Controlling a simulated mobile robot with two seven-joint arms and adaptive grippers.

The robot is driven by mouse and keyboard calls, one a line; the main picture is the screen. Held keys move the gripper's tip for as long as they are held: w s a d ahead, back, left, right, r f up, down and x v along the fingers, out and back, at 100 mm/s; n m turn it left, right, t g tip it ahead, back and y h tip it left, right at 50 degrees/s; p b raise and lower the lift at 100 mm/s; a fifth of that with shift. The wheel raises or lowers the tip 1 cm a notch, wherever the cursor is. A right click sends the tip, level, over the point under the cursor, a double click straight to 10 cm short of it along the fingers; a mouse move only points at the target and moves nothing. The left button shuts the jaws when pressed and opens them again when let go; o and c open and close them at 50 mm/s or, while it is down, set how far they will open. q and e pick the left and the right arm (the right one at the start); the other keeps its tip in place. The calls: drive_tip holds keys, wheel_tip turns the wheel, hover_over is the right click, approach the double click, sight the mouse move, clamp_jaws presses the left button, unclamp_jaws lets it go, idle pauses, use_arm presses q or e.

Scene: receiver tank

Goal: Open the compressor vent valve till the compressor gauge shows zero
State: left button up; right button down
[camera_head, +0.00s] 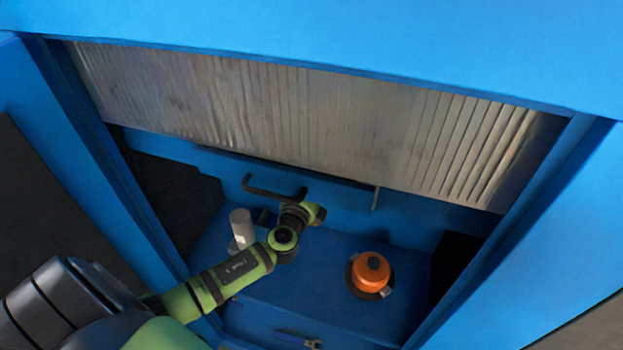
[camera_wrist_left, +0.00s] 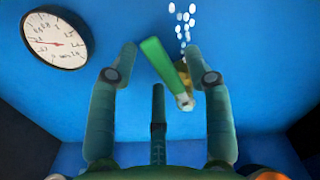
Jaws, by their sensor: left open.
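The left wrist view shows a valve's green lever (camera_wrist_left: 165,66) slanting from upper left to lower right, with a brass body (camera_wrist_left: 194,72) behind it on the blue wall. A round white gauge (camera_wrist_left: 57,38) is at the upper left; its thin reddish needle lies toward the left of the dial, and the exact reading is too small to tell. My left gripper (camera_wrist_left: 162,50) is open, its outer fingers on either side of the lever. I cannot tell whether they touch it. In the head view, my left gripper (camera_head: 316,212) is near the back wall. My right gripper is not seen.
White blobs (camera_wrist_left: 182,20) show above the valve. In the head view, an orange knob-like fitting (camera_head: 371,271) stands on the blue floor, right of my arm. A pale cylinder (camera_head: 242,226) stands left of it. A dark pipe (camera_head: 270,192) and the cabinet's side walls enclose the space.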

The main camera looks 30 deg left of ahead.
use_arm(q)
drive_tip(key=v, duration=1.1)
drive_tip(key=shift+s, duration=0.4)
drive_tip(key=shift+d, duration=0.1)
